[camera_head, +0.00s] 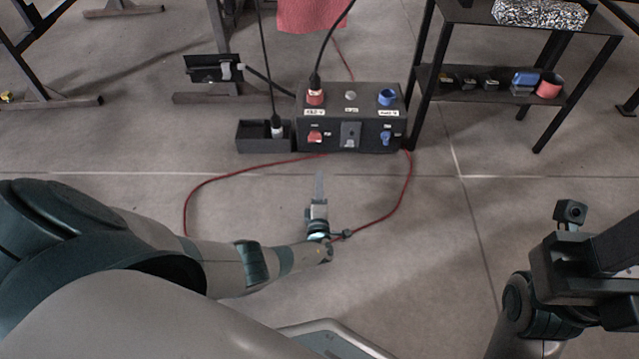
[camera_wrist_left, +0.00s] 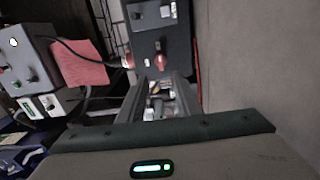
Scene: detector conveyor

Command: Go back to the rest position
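My left gripper (camera_head: 319,180) reaches forward over the floor, just in front of the black socket box (camera_head: 350,118), and looks empty. In the left wrist view its two fingers (camera_wrist_left: 160,85) stand apart with a gap between them, pointing towards the box (camera_wrist_left: 163,45). My right gripper (camera_head: 590,268) is folded at the right edge of the head view; its fingertips cannot be made out.
A small black bin (camera_head: 250,140) with a plug in it adjoins the box. A red cable (camera_head: 187,205) loops over the floor around my left gripper. A dark shelf table (camera_head: 440,85) stands at back right. The floor between my arms is clear.

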